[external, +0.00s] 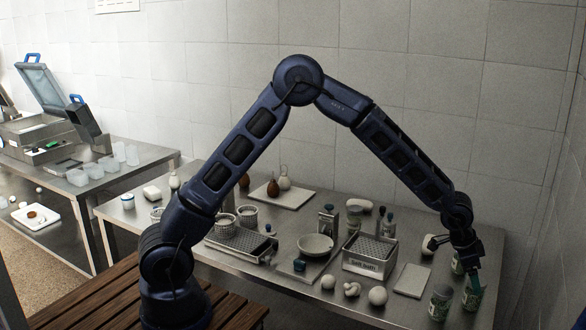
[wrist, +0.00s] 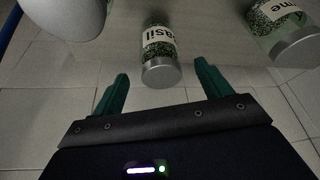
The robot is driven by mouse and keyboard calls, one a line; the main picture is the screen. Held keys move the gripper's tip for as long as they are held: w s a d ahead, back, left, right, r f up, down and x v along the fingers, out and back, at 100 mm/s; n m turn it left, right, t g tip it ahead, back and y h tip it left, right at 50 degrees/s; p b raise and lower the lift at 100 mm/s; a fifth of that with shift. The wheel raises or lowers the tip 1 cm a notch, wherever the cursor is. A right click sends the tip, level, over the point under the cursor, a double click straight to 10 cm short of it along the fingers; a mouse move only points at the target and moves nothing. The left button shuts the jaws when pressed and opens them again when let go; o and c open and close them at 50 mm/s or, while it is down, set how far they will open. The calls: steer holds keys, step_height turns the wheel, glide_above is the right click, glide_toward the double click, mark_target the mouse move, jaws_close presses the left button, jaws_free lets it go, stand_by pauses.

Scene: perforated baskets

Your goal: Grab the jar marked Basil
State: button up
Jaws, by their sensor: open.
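My gripper (wrist: 161,78) is open, with a green finger on either side of the jar's lid end; the jar looks a little ahead of the fingertips, and I see no contact. In the external view my gripper (external: 473,280) is low over the right end of the table, among small green-flecked jars. Their labels are too small there to tell which is Basil.
A second jar (wrist: 284,38), label ending in "me", lies to the right in the wrist view. A pale rounded object (wrist: 68,14) is at upper left. Left of my gripper are a flat board (external: 412,281), a white ball (external: 377,296) and a perforated basket (external: 370,264).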

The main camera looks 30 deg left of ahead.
steer(key=shift+x, duration=2.85)
steer(key=c, duration=1.2)
steer(key=shift+r, duration=0.15)
